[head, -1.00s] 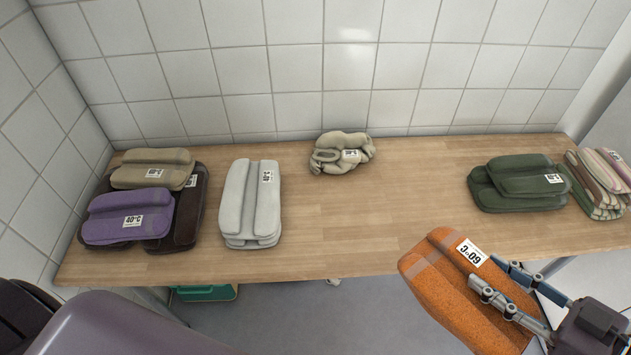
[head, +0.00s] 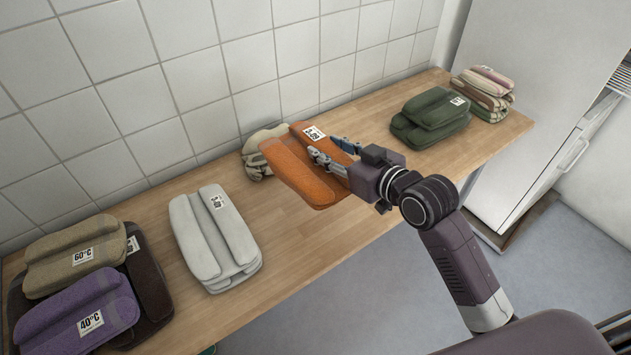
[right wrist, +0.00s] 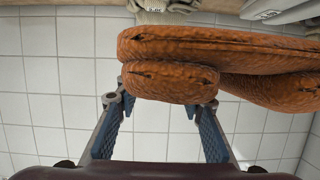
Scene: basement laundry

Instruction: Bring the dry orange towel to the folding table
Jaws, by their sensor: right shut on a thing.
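The orange towel (head: 291,172) is folded and carries a white label that seems to read 3-09. My right gripper (head: 329,150) is shut on its right end and holds it over the wooden folding table (head: 283,225), partly in front of a crumpled beige cloth. I cannot tell whether the towel touches the tabletop. In the right wrist view the orange towel (right wrist: 170,82) lies between the two fingers (right wrist: 160,112). My left gripper is not in view.
A light grey towel (head: 215,235) lies left of the orange one, with purple (head: 75,315), beige and dark brown towels further left. The crumpled cloth (head: 252,160) is by the tiled wall. A green towel (head: 430,120) and a striped stack (head: 483,95) are at the far right.

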